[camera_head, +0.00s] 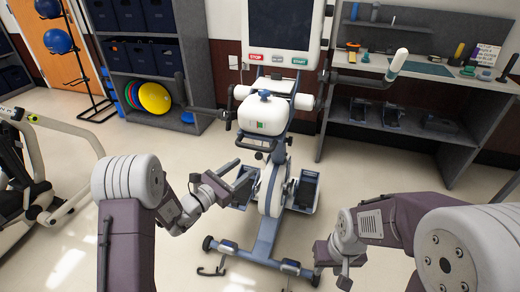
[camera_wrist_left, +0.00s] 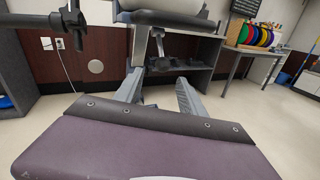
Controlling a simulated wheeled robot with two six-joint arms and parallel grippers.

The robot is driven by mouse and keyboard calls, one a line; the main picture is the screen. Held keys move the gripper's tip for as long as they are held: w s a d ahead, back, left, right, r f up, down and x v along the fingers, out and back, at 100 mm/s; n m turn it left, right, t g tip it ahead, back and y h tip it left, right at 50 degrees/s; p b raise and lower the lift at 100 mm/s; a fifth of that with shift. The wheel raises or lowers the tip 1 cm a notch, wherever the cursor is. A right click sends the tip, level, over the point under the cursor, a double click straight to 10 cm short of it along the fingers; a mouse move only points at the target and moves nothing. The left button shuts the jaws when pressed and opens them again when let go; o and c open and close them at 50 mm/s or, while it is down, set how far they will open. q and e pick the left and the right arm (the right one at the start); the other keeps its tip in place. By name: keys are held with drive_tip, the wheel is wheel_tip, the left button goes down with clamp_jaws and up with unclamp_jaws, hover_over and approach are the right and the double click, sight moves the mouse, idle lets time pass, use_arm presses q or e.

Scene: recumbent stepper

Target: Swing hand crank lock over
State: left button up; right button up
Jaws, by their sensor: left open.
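The exercise machine stands upright ahead of me, with a white crank housing (camera_head: 264,118) below its screen (camera_head: 284,28). A blue knob (camera_head: 265,95) sits on top of the housing, and dark crank arms reach out at its sides. I cannot tell for certain which small part is the hand crank lock. My left gripper (camera_head: 243,173) is open and empty, below and left of the housing, apart from it. Its two grey fingers also show in the left wrist view (camera_wrist_left: 160,90). My right gripper (camera_head: 336,272) is low at the right of the base, its fingers unclear.
The machine's blue base frame (camera_head: 265,240) and pedals (camera_head: 306,190) stand near my left gripper. A grey workbench (camera_head: 425,80) with small items is at the back right. Shelves with bins (camera_head: 145,55) are at the back left. Another machine (camera_head: 45,165) is at far left.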

sight(259, 156)
use_arm(q)
drive_tip(key=x, duration=0.4)
drive_tip(key=b+x, duration=0.1)
drive_tip(key=x, duration=0.3)
drive_tip(key=shift+d+r, duration=0.25)
drive_tip(key=shift+d, duration=0.15)
clamp_jaws()
idle(1.0)
